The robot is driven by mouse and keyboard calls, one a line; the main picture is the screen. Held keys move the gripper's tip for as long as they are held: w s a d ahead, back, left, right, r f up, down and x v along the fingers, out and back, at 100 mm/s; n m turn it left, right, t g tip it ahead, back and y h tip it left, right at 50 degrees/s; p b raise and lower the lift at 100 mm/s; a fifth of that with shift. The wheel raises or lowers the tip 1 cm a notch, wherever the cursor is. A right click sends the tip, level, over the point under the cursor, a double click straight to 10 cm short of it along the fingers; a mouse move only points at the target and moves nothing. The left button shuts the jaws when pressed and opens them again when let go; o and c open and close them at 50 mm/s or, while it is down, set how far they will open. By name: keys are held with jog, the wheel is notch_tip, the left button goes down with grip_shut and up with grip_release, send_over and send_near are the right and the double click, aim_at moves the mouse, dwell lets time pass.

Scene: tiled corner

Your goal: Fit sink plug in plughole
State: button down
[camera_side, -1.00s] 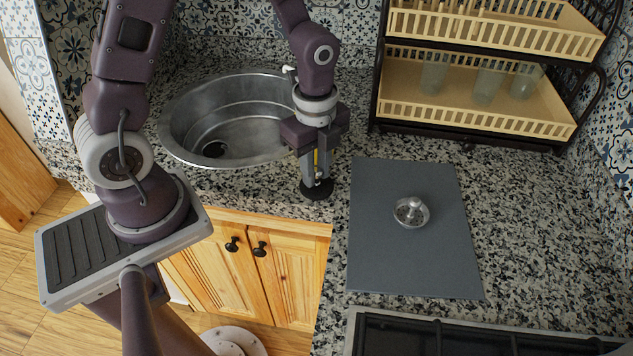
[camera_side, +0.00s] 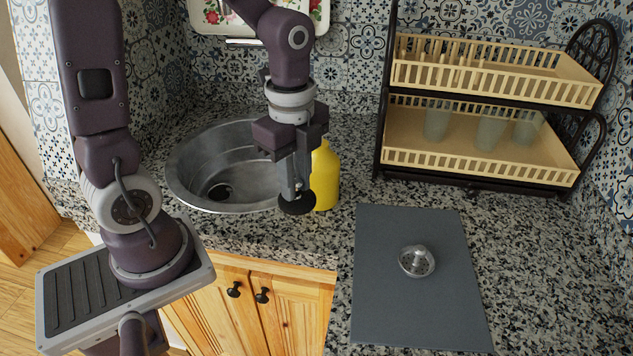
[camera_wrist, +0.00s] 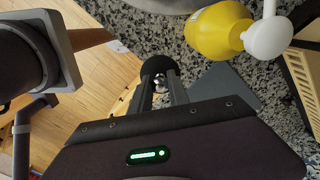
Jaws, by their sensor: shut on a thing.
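The sink plug is a black disc (camera_side: 297,205) hanging under my gripper (camera_side: 298,187). My gripper points down and is shut on the plug's top, with the plug held above the counter at the sink's right front edge. In the wrist view the dark plug (camera_wrist: 156,65) sits between my fingertips (camera_wrist: 160,82). The round steel sink (camera_side: 188,199) is just left of the gripper.
A yellow bottle (camera_side: 326,178) stands close behind and right of the gripper; it also shows in the wrist view (camera_wrist: 212,32). A grey mat (camera_side: 400,315) with a metal strainer-like piece (camera_side: 417,261) lies right. A two-tier dish rack (camera_side: 480,165) holds glasses at the back.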

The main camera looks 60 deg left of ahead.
jog(key=s+a+f+n, duration=0.2)
jog(key=a+n, duration=0.5)
jog(key=a, duration=0.6)
jog(key=s+a+f+n, duration=0.1)
jog(key=a+f+n, duration=0.1)
jog(key=a+n, duration=0.8)
jog(key=s+a+f+n, duration=0.2)
jog(key=a+n, duration=0.3)
jog(key=a, duration=1)
notch_tip(320, 180, down, 17)
jog(key=shift+w+f, duration=0.1)
jog(key=shift+f, duration=0.05)
jog(key=shift+d+f, duration=0.1)
jog(key=shift+f, duration=0.2)
jog(key=shift+f, duration=0.4)
jog(key=shift+f, duration=0.2)
jog(key=shift+f, duration=0.2)
dwell(0.3)
